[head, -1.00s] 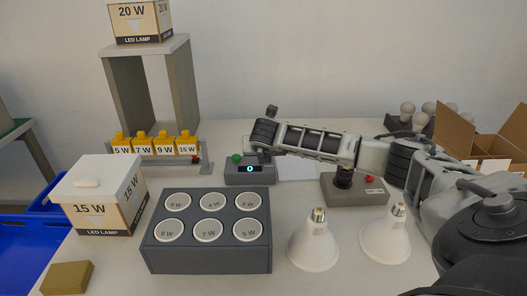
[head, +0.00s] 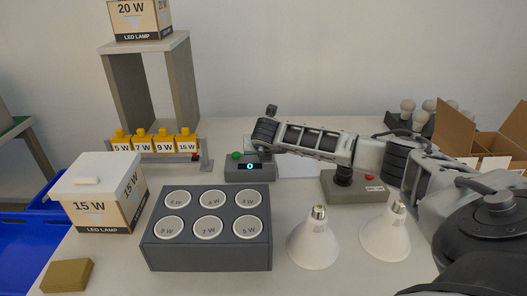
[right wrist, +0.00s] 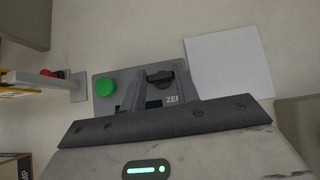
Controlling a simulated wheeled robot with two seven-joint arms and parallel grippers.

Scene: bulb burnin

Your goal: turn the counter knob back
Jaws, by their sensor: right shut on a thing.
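The grey counter box (head: 236,173) stands on the table behind the tray, with a green button (head: 236,156) and a small display showing a lit 0. In the right wrist view, the counter (right wrist: 101,73) shows its green button (right wrist: 104,87), a dark knob (right wrist: 160,78) and part of a "ZE..." label. My right gripper (right wrist: 158,88) reaches down over the counter and is shut on the knob, with a finger on each side. The gripper hides part of the counter's face. My left gripper is not in view.
A grey tray with several cups (head: 208,257) stands in front of the counter. Two white bulbs (head: 314,245) (head: 387,237) stand to the right. A tester box (head: 355,194) with a red button is under my right arm. A white sheet (right wrist: 229,67) lies beside the counter.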

